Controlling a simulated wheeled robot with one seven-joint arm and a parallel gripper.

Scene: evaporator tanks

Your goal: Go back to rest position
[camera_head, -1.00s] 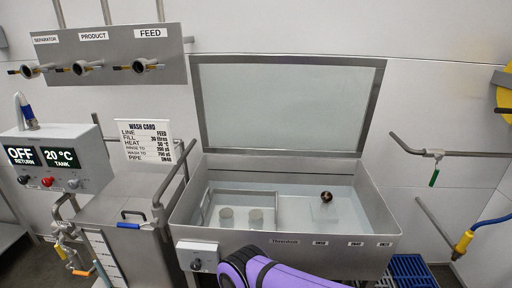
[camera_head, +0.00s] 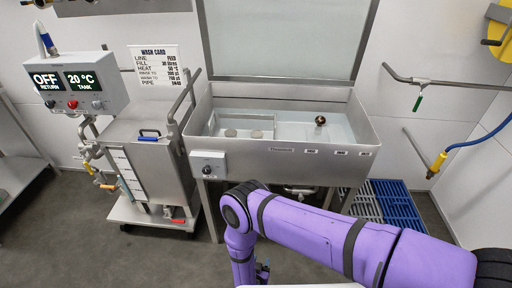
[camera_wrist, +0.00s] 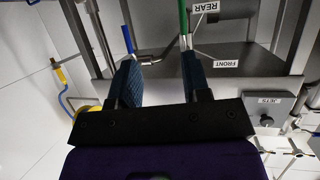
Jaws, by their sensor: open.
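My purple arm reaches in from the lower right of the head view and bends down in front of the sink. My gripper (camera_head: 262,270) shows only in part at the bottom of the head view. In the wrist view my gripper (camera_wrist: 158,72) is open, with its two dark blue fingers apart and nothing held between them. Beyond the fingertips are a blue handle (camera_wrist: 127,35) and a green handle (camera_wrist: 183,18), with labels reading REAR and FRONT. I cannot tell how far they are from the fingers.
The steel sink (camera_head: 270,158) with its raised lid stands behind my arm. A wheeled tank (camera_head: 150,165) and a control box (camera_head: 76,84) stand left. Blue grates (camera_head: 398,205) lie right of the sink; a blue hose (camera_head: 480,140) hangs right. Floor at the lower left is clear.

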